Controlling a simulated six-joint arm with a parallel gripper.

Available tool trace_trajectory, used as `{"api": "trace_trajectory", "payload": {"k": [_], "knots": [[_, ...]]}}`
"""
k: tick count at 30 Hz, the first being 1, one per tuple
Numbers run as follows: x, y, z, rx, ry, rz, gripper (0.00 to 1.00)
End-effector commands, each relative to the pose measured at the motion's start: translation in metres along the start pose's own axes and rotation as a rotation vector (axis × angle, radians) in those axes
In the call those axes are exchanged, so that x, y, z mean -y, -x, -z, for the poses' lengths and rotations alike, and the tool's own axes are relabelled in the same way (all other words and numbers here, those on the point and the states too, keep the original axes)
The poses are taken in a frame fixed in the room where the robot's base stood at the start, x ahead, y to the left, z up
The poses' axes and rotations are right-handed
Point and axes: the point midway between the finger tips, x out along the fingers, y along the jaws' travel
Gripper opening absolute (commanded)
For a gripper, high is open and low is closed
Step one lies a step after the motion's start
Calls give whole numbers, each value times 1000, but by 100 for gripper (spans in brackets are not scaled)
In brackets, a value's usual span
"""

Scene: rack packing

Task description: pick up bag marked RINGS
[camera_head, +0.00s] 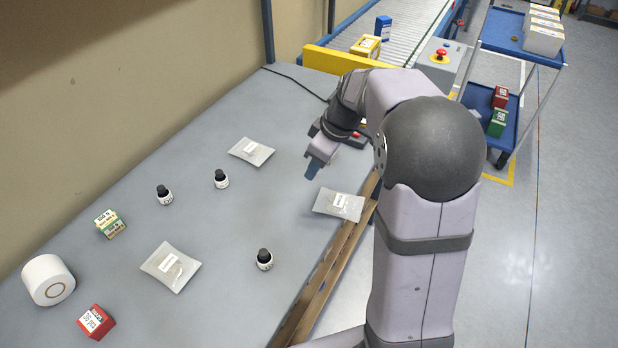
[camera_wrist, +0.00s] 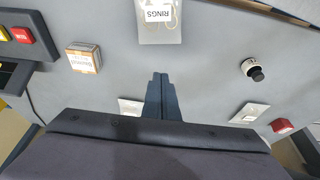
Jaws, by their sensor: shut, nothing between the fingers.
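The clear bag marked RINGS (camera_wrist: 160,18) lies flat at the top of the wrist view, its white label readable. It appears to be the bag (camera_head: 339,204) near the table's right edge in the head view, where its label is too small to read. My gripper (camera_head: 312,171) is above the table, up and to the left of that bag. In the wrist view the fingers of my gripper (camera_wrist: 161,76) are together and empty, below the bag in the picture and apart from it.
Two other clear bags (camera_head: 251,151) (camera_head: 170,266) lie on the table (camera_head: 215,260). Several dark bottles (camera_head: 264,260), small boxes (camera_head: 97,321) and a white roll (camera_head: 48,279) stand around. A small orange-white box (camera_wrist: 83,58) and a button box (camera_wrist: 25,38) are left in the wrist view.

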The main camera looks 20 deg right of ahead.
Motion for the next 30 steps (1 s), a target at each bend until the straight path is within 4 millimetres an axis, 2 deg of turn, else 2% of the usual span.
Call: {"api": "trace_trajectory", "payload": {"k": [6, 7, 11, 14, 16, 17, 20, 23, 24, 27, 30], "knots": [[0, 10, 0, 1, -1, 0, 0], [0, 11, -1, 1, -1, 0, 5], [-4, 12, -5, 1, -14, -5, 34], [-16, 16, -19, 2, -54, -18, 34], [-28, 16, -40, 9, -107, -22, 34], [-34, 14, -51, 14, -136, -22, 34], [-54, 3, -103, 39, -262, -6, 34], [-66, -15, -170, 65, -417, 31, 34], [-68, -24, -198, 74, -483, 50, 34], [-62, -48, -266, 83, -657, 110, 34], [-45, -73, -323, 53, -848, 179, 34]]}}
